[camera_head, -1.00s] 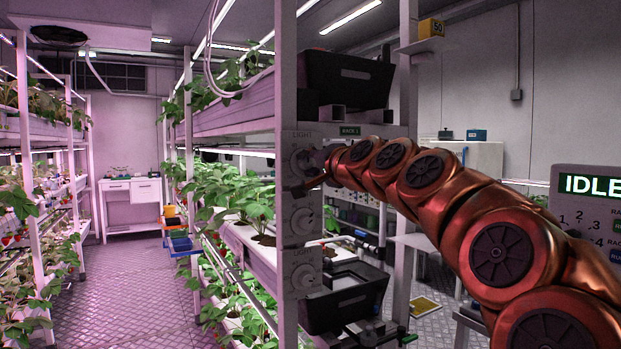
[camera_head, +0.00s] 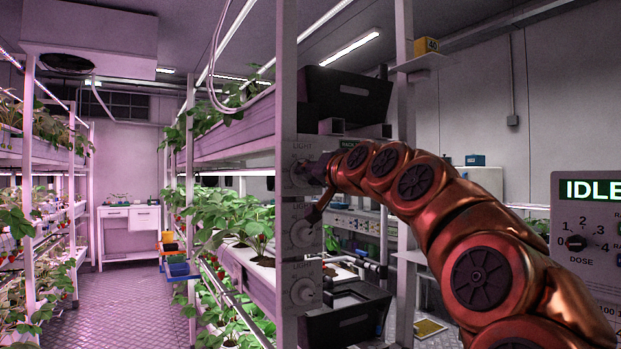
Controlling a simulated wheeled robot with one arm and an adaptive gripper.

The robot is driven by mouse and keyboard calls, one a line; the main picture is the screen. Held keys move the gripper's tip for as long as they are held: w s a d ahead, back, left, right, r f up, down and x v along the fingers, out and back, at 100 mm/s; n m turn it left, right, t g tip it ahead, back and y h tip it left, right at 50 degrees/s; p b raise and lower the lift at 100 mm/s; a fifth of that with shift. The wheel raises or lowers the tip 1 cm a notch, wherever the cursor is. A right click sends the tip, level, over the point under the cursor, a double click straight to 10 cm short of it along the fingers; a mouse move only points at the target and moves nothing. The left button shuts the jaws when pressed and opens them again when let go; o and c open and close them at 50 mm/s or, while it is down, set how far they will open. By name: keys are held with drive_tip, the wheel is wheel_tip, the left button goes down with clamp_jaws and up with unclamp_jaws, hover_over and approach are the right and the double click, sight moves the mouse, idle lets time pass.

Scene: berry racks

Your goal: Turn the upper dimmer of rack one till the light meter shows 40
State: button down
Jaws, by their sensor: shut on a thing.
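The light meter (camera_head: 432,46) is a small yellow box on a bracket at upper right. It reads 40. A green sign (camera_head: 349,144) above my arm reads RACK; its number is hidden.
A middle dimmer (camera_head: 301,234) and a lower dimmer (camera_head: 303,291) sit just below on the same panel. Black crates (camera_head: 345,95) stand on the rack behind. A dosing panel (camera_head: 590,215) at right shows IDLE. The left aisle floor (camera_head: 130,290) is clear.

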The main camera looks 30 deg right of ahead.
drive_tip(key=c, duration=0.8)
unclamp_jaws()
drive_tip(key=shift+c, duration=0.2)
drive_tip(key=shift+s, duration=0.1)
drive_tip(key=s+a, duration=0.1)
drive_tip(key=s, duration=1)
drive_tip(key=shift+s+a, duration=0.15)
drive_tip(key=shift+s, duration=0.2)
